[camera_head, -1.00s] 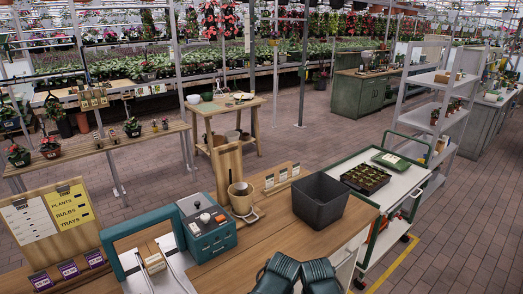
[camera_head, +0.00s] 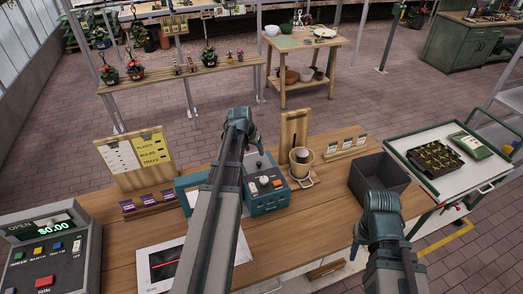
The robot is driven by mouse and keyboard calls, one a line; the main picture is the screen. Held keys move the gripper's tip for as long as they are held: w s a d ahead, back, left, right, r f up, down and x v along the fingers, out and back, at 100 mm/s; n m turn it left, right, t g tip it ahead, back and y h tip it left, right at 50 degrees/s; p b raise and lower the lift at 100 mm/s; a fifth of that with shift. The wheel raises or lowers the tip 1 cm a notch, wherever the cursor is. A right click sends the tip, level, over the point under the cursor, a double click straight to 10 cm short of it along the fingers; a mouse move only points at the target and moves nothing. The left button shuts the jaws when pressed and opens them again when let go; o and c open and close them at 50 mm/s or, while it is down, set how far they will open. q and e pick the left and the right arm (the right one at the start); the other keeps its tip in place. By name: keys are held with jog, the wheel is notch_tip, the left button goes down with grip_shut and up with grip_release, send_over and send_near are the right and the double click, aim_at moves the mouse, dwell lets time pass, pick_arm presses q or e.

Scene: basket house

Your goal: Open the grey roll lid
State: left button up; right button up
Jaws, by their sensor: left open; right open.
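I cannot make out the grey roll lid in the head view. A teal machine (camera_head: 265,183) with a red button and knobs stands on the wooden counter (camera_head: 312,217). A teal frame (camera_head: 184,186) beside it is partly hidden behind my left arm. My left arm reaches up the picture across the counter, with its teal joint near the back edge. My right arm is lower right, its teal joint in front of the dark bin. I see no fingertips on either arm; both grippers are hidden.
A grey register (camera_head: 50,252) stands at the left. A dark bin (camera_head: 377,176) and a beige pot (camera_head: 300,163) stand right of the teal machine. A white cart (camera_head: 405,146) stands beyond the bin.

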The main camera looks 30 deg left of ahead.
aim_at(259, 163)
pick_arm(q)
jog(key=b+x, duration=0.8)
jog(key=x, duration=0.1)
jog(key=b+x, duration=0.4)
jog(key=b, duration=0.1)
jog(key=shift+w+a+f, duration=0.25)
jog(key=shift+a, duration=0.15)
jog(key=shift+r, duration=0.1)
jog(key=shift+c, duration=0.2)
grip_shut()
dwell(0.9)
